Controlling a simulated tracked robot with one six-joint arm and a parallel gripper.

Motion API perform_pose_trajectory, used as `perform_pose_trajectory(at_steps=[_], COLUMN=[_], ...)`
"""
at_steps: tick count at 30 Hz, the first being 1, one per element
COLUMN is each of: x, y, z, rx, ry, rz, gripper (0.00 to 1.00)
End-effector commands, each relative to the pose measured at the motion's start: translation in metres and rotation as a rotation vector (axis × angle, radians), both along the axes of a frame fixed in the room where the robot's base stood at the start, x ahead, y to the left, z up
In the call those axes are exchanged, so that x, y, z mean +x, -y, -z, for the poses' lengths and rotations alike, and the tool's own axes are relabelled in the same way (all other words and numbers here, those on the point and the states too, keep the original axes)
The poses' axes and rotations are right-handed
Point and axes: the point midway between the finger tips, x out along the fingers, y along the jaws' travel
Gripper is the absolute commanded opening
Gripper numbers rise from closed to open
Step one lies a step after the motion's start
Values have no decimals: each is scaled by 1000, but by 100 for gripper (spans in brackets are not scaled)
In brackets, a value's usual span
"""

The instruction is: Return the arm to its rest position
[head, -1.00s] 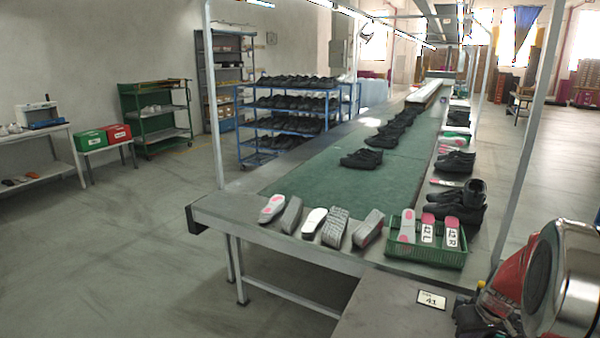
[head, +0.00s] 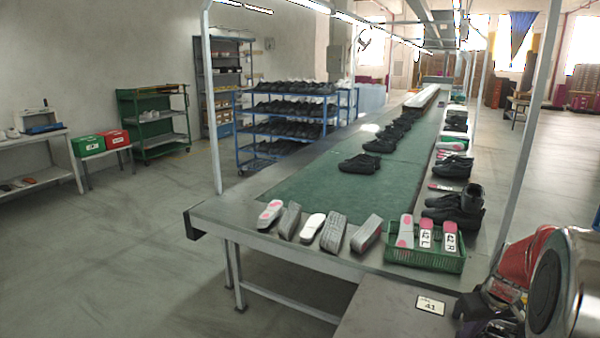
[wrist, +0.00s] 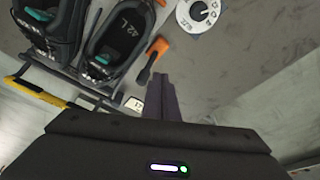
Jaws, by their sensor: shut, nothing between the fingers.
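My gripper (wrist: 162,98) shows in the wrist view as two dark fingers, shut together with nothing between them. It is above a grey surface, beside an orange-handled tool (wrist: 152,60) and a pair of black shoes (wrist: 118,42), one marked "42 L". I cannot tell how high it is above them. The fingers do not show there.
The wrist view also shows a white dial (wrist: 198,13) and a yellow-and-black bar (wrist: 36,91). In the head view, a green crate (head: 424,258) of insoles and several loose soles sit at the near end of the line table (head: 235,213). Floor at left is clear.

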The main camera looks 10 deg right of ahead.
Motion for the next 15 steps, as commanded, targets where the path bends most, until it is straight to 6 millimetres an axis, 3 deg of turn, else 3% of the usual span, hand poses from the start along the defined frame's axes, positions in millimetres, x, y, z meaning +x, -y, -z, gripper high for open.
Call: perform_pose_trajectory(at_steps=[15], x=[-1], y=[-1], z=[-1], rx=[14], ry=[-3], rz=[46], gripper=[0])
